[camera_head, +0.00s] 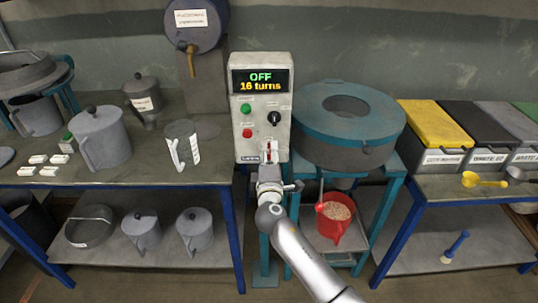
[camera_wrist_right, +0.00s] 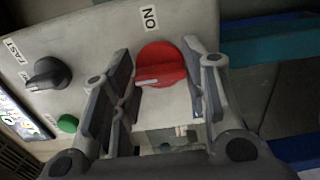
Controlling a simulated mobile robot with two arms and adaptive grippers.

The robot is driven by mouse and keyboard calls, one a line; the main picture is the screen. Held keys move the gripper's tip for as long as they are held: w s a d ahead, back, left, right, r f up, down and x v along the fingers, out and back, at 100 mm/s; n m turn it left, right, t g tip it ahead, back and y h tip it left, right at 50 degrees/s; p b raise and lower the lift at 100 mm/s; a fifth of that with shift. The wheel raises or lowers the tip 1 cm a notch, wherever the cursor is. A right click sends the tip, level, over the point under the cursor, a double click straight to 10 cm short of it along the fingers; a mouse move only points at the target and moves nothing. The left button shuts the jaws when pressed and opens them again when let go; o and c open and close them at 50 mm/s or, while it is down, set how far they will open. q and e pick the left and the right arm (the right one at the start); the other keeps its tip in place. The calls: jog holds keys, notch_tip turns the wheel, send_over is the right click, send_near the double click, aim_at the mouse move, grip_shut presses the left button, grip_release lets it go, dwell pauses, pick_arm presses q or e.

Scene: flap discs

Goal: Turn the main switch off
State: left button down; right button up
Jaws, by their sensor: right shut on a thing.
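The grey control box (camera_head: 242,88) stands on a post between the benches, and its display (camera_head: 260,79) reads "OFF" and "16 turns". The main switch (camera_wrist_right: 160,62) is a round red knob with a short white mark, on the lower part of the box. An "ON" label (camera_wrist_right: 149,18) shows beside it in the right wrist view. My right gripper (camera_head: 269,173) is at the box's lower front. Its fingers stand on both sides of the red knob, shut on it. In the head view the gripper largely hides the knob. My left gripper is not in view.
A black knob (camera_head: 274,118), a green button (camera_head: 246,109) and a red button (camera_head: 247,133) sit above the switch. A blue-topped drum machine (camera_head: 312,127) stands close on the right, with a red scoop-like container (camera_head: 335,228) below. A clear jug (camera_head: 182,146) stands left.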

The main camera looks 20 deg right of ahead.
jog(key=shift+f, duration=0.1)
jog(key=o, duration=1)
jog(key=shift+s, duration=0.1)
jog(key=v, duration=1.2)
